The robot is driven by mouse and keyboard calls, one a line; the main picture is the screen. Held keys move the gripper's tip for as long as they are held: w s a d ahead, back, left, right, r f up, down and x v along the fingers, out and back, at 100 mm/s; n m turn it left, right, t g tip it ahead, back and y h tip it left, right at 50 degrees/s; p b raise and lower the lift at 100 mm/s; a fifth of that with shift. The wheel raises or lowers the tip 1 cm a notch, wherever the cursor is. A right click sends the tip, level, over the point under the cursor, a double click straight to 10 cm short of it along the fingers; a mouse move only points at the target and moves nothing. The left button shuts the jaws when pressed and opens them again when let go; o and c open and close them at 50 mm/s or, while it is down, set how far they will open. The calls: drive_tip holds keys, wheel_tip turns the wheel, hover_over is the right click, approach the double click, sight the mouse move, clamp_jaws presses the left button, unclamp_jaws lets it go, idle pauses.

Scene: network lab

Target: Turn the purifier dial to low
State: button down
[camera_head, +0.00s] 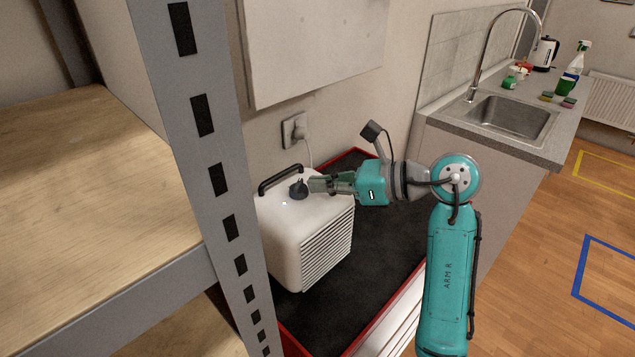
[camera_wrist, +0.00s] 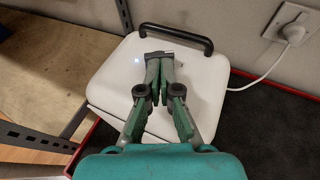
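The white, box-shaped purifier (camera_head: 301,232) stands on the dark top, with a slatted grille on its side. Its dark dial (camera_head: 297,190) is on the top face, beside a small lit blue-white spot. My gripper (camera_head: 314,185) reaches in from the right, with its fingertips at the dial. In the wrist view, the fingers (camera_wrist: 160,62) are drawn close together on the dial, which they mostly cover. The purifier's white top (camera_wrist: 205,82) surrounds them. The dial's markings and pointer setting cannot be read.
A black carry handle (camera_head: 280,178) arches over the purifier's back edge, close to the dial. A grey shelf upright (camera_head: 205,150) stands close at left. A plug and socket (camera_head: 295,131) are on the wall behind. The red-edged dark top (camera_head: 385,240) is clear to the right.

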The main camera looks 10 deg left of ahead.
drive_tip(key=w+v, duration=0.1)
drive_tip(key=v, duration=1)
drive_tip(key=s+f+m+t+y, duration=0.2)
drive_tip(key=s+f+m+y, duration=0.3)
drive_tip(key=s, duration=0.4)
drive_tip(key=s+f+m+t+y, duration=0.2)
drive_tip(key=s+f+m+y, duration=0.2)
drive_tip(key=s+f+m, duration=0.3)
drive_tip(key=s+d+f+n+t+h, duration=0.2)
drive_tip(key=s+d+f+n+h, duration=0.2)
drive_tip(key=s+n, duration=0.5)
drive_tip(key=s+d+f+n+t+h, duration=0.3)
drive_tip(key=s+d+f+n+h, duration=0.2)
drive_tip(key=s+n+h, duration=0.5)
drive_tip(key=s+d+f+n+t+h, duration=0.2)
drive_tip(key=s+d+f+n+h, duration=0.3)
drive_tip(key=n, duration=0.8)
drive_tip(key=s+f+h, duration=0.3)
drive_tip(key=s+h, duration=0.1)
drive_tip(key=s, duration=0.1)
drive_tip(key=shift+s+f+n+t, duration=0.25)
drive_tip(key=shift+f+n+t, duration=0.05)
drive_tip(key=shift+f, duration=0.05)
drive_tip(key=shift+d, duration=0.1)
